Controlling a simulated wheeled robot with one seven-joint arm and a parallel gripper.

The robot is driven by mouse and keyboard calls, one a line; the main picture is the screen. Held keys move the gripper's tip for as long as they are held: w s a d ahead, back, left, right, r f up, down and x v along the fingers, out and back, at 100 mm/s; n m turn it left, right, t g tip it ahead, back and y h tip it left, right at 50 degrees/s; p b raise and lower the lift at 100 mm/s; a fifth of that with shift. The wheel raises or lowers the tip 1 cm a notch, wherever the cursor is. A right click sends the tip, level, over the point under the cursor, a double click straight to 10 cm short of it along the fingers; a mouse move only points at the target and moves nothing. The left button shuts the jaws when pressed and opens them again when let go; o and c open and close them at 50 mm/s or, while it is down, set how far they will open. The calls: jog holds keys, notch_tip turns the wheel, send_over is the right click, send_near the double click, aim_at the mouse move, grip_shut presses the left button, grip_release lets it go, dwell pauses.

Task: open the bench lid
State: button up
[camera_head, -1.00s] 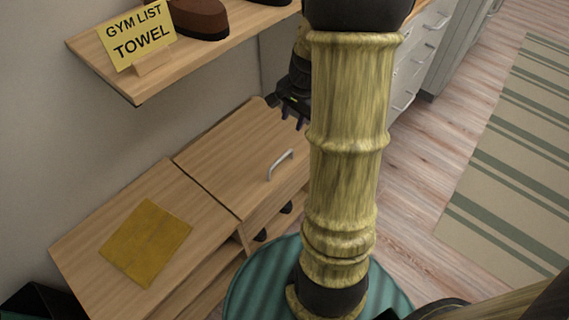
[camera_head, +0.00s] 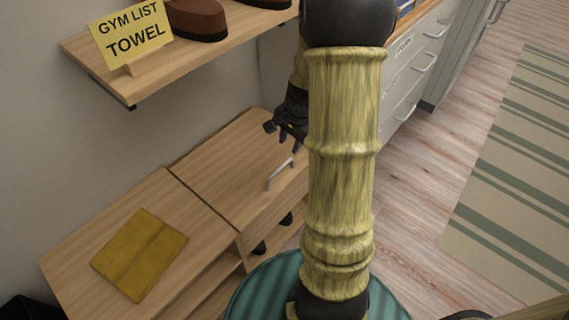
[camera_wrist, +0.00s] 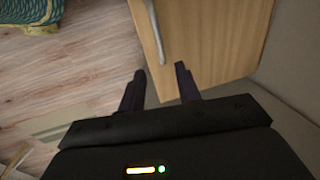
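The bench (camera_head: 88,245) is light wood and stands along the wall. Its right-hand lid (camera_head: 215,160) lies closed and flat, with a silver bar handle (camera_head: 279,174) near its front edge. My gripper (camera_head: 283,137) is above the far right part of the lid, partly hidden behind my arm. In the wrist view my gripper (camera_wrist: 160,82) has its two dark fingers apart with nothing between them. The handle (camera_wrist: 155,32) also shows there, ahead of the fingertips on the lid (camera_wrist: 210,40). I see no contact with it.
A yellow folded cloth (camera_head: 139,254) lies on the bench's left part. White drawers (camera_head: 405,80) stand at the back right. The floor by the striped rug (camera_head: 515,160) is clear.

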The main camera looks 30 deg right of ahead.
aim_at(284, 164)
jog(key=f+b, duration=0.1)
jog(key=f, duration=0.2)
jog(key=w+f+b, duration=0.1)
jog(key=f, duration=0.2)
jog(key=w+f+b, duration=0.1)
jog(key=f, duration=0.3)
jog(key=shift+a+f+b, duration=0.1)
jog(key=shift+a+b, duration=0.25)
grip_shut()
